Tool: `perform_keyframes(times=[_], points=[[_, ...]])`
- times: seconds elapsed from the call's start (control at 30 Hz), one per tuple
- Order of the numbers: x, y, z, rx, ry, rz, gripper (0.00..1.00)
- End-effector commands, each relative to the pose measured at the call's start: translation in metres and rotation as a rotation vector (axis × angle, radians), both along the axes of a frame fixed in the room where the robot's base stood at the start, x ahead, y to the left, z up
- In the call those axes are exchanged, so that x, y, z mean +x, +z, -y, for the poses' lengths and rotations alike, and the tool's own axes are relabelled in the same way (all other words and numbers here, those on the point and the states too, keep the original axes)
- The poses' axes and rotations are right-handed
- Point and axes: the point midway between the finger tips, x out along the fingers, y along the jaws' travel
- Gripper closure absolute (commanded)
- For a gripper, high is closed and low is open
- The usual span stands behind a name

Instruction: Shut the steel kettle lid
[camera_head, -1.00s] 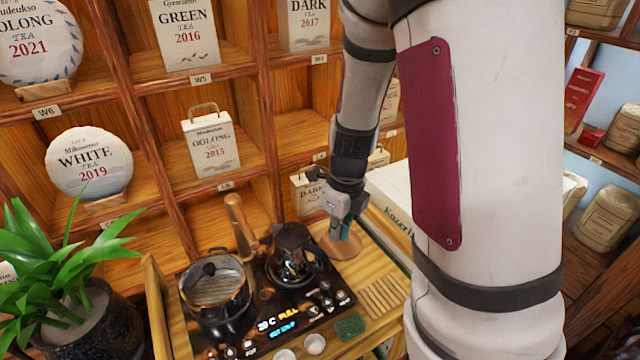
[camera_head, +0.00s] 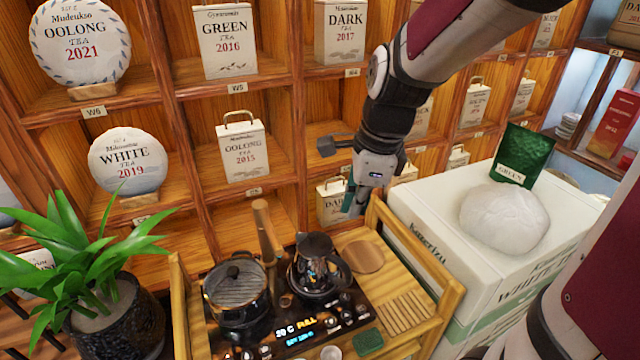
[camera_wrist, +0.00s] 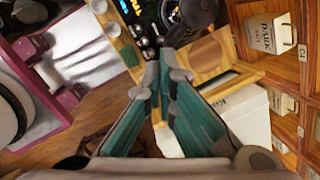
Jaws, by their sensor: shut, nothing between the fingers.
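The dark, shiny kettle (camera_head: 317,274) stands on the right side of the black hob, and part of it shows at the top of the wrist view (camera_wrist: 198,12). Its upper part looks like a dark raised flap, but I cannot tell clearly how the lid sits. My gripper (camera_head: 349,208) is above and to the right of the kettle, apart from it, in front of the shelves. In the wrist view its teal-padded fingers (camera_wrist: 165,75) come together at the tips with nothing between them.
A pot with a glass lid (camera_head: 236,285) stands left of the kettle, with a wooden handle (camera_head: 264,228) behind. A round wooden disc (camera_head: 361,257) lies right of the kettle. A large white box (camera_head: 420,235) stands further right. Tea shelves (camera_head: 290,130) close off the back.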

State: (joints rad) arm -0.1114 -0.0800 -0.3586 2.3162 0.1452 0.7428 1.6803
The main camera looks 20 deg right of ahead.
Motion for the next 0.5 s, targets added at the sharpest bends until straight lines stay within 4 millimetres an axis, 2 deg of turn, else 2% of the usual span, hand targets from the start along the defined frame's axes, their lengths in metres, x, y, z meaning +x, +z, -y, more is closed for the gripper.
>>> perform_keyframes(times=[0.5], points=[[-0.021, 0.036, -0.029, -0.155, 0.683, 0.161, 1.0]])
